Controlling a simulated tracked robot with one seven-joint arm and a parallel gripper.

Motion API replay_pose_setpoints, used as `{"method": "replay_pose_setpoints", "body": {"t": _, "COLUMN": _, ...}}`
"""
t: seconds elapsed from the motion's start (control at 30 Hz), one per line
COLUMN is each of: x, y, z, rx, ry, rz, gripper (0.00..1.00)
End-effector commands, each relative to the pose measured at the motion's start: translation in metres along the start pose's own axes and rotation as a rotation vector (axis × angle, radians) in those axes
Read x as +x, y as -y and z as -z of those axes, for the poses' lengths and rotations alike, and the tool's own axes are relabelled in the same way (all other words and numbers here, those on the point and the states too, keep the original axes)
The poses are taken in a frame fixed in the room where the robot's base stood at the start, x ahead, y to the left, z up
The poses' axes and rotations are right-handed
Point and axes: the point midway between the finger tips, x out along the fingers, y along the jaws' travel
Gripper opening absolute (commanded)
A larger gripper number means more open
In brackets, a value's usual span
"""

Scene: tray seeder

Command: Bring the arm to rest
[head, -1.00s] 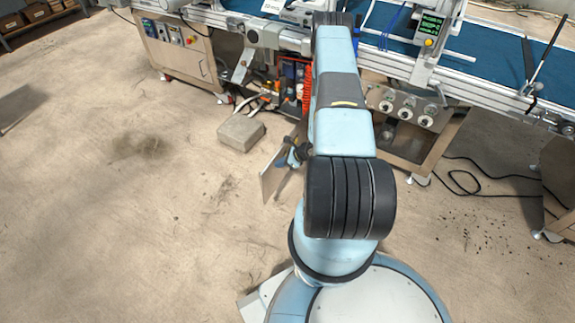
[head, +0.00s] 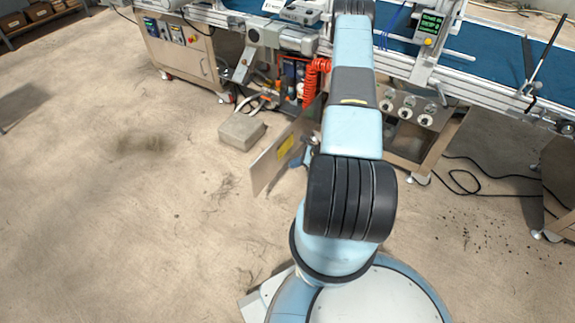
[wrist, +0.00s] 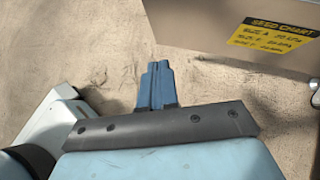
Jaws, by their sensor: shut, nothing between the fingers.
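My gripper (wrist: 158,70) shows in the wrist view as blue fingers closed together, with nothing between them. It points away from the dark wrist plate, above bare concrete floor. In the head view my arm rises from the base and reaches forward toward the seeder line, and it hides most of the gripper. A grey panel (head: 268,168) with a yellow label stands left of my arm. In the wrist view the yellow label (wrist: 275,38), headed "SEED CHART", is at the upper right, apart from the fingers.
The seeder line with its blue belt (head: 480,58) runs across the back. A control cabinet (head: 180,50) stands at the left and a knob panel (head: 405,108) right of my arm. A black cable (head: 465,182) lies right. Left floor is mostly clear.

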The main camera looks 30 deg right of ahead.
Motion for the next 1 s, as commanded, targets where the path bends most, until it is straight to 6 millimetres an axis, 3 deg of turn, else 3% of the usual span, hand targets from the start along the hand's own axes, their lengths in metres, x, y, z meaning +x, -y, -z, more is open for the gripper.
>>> {"method": "replay_pose_setpoints", "body": {"t": 0.23, "x": -0.034, "y": -0.008, "z": -0.001, "rx": -0.001, "ry": 0.000, "rz": 0.001, "gripper": 0.00}}
{"method": "replay_pose_setpoints", "body": {"t": 0.67, "x": -0.046, "y": -0.007, "z": -0.009, "rx": -0.019, "ry": 0.003, "rz": -0.004, "gripper": 0.00}}
{"method": "replay_pose_setpoints", "body": {"t": 0.77, "x": -0.053, "y": -0.001, "z": -0.029, "rx": -0.067, "ry": 0.011, "rz": -0.016, "gripper": 0.00}}
{"method": "replay_pose_setpoints", "body": {"t": 1.0, "x": -0.084, "y": 0.013, "z": -0.110, "rx": -0.270, "ry": 0.034, "rz": -0.078, "gripper": 0.00}}
